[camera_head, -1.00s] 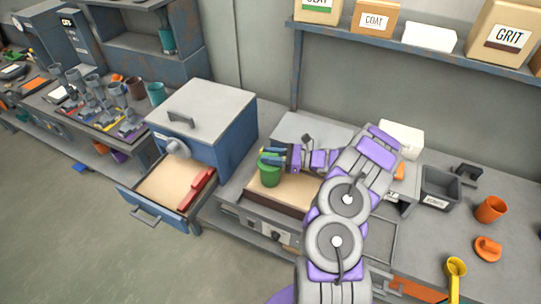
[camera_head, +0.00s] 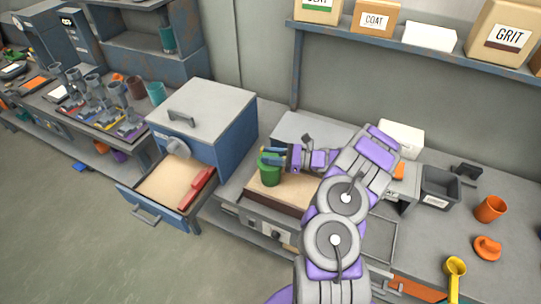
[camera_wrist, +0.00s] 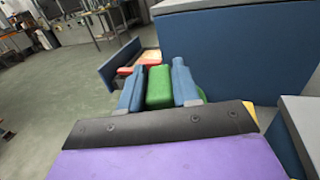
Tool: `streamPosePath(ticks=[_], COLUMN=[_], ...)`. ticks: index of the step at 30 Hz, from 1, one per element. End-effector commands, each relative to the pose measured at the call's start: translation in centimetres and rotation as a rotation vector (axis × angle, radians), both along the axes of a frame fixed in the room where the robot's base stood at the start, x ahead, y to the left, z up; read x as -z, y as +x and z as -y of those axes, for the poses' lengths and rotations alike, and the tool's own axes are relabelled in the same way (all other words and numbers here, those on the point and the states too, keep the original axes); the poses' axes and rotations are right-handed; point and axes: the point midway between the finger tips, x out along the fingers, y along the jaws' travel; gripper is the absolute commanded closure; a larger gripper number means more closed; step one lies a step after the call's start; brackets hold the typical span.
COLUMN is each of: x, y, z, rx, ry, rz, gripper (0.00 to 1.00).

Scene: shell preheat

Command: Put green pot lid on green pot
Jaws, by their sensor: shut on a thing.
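The green pot (camera_head: 270,174) stands upright on the sandy bed left of my arm in the head view. My gripper (camera_head: 273,156), with blue fingers, is right at the top of the pot. It is shut on a green block-like part, seen between the fingers in the wrist view, which looks like the handle of the green pot lid (camera_wrist: 159,88). The fingers hide most of the lid and the pot's rim. I cannot tell whether the lid touches the rim or is level on it.
A blue cabinet (camera_head: 225,135) with an open sand drawer (camera_head: 149,214) holding a red object (camera_head: 200,187) stands just left. An orange pot (camera_head: 490,208), an orange lid (camera_head: 487,248), a yellow scoop (camera_head: 455,268) and a dark bin (camera_head: 440,187) are on the bench at right.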

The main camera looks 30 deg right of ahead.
Motion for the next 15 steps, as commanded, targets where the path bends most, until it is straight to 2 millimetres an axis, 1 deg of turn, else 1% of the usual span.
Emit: streamPosePath(ticks=[11, 12, 15], x=[0.72, 0.75, 0.7], y=[0.01, 0.01, 0.01], z=[-0.01, -0.01, 0.0], rx=[0.0, 0.0, 0.0], ry=[0.0, 0.0, 0.0], rz=[0.0, 0.0, 0.0], gripper=[0.99, 0.68, 0.58])
